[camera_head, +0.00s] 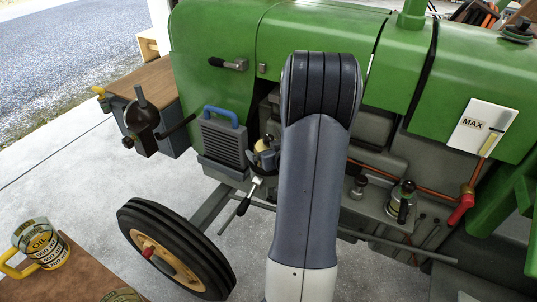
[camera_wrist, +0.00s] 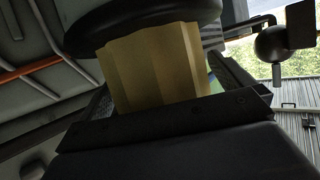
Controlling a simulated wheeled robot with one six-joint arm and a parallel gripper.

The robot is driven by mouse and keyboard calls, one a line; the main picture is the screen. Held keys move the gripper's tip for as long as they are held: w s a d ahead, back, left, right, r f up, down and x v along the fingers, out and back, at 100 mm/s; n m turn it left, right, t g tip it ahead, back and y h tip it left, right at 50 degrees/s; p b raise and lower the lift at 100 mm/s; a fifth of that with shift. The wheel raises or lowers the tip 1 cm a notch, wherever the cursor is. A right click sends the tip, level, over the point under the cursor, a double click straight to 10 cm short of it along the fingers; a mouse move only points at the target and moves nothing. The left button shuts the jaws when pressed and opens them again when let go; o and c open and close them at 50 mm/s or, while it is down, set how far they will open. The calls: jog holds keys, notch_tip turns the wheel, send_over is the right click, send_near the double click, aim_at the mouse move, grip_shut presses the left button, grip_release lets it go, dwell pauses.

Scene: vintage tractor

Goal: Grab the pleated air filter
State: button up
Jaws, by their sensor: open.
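The pleated air filter (camera_wrist: 150,65) shows in the wrist view as a tan body with upright folds, under a broad black rounded part. My gripper (camera_wrist: 165,88) is open, with a dark textured finger to the left and another to the right of the filter. The filter is very close, and its lower end is hidden behind the dark gripper body. I cannot tell whether the fingers touch it. In the head view my arm covers the middle of the tractor, and neither my gripper nor the filter can be made out clearly.
The green tractor (camera_head: 216,38) fills the head view. A grey finned box (camera_head: 222,144) with a blue handle stands left of my arm, above a front wheel (camera_head: 128,222). A copper pipe (camera_head: 375,167) runs right of my arm. A yellow-handled oil jug (camera_head: 43,241) stands lower left.

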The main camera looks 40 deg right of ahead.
jog(key=c, duration=1.2)
jog(key=shift+r, duration=0.15)
